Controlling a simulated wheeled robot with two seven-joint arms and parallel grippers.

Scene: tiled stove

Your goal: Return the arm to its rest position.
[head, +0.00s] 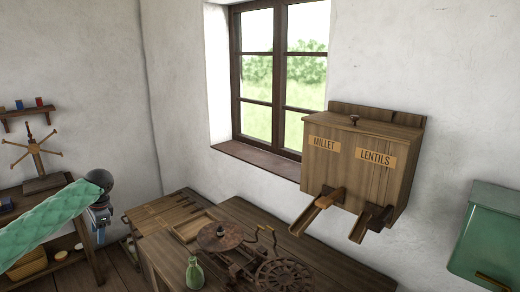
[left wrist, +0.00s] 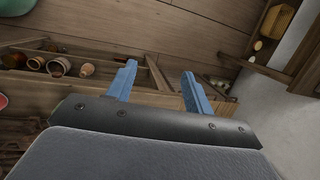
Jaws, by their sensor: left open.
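My left arm (head: 45,222), in a green quilted sleeve, comes in from the left edge of the head view, with a dark round joint at its end. My left gripper (head: 100,236) hangs below that joint, left of the wooden workbench (head: 158,262). In the left wrist view the two blue fingers of the left gripper (left wrist: 159,77) stand apart with nothing between them. My right arm and gripper do not show.
A bench with a reel-like wooden device (head: 35,152) stands at the left. A green bottle (head: 195,273) and a spoked wheel (head: 283,275) are on the workbench. A millet and lentils dispenser (head: 338,180) and a green box (head: 492,235) hang on the wall.

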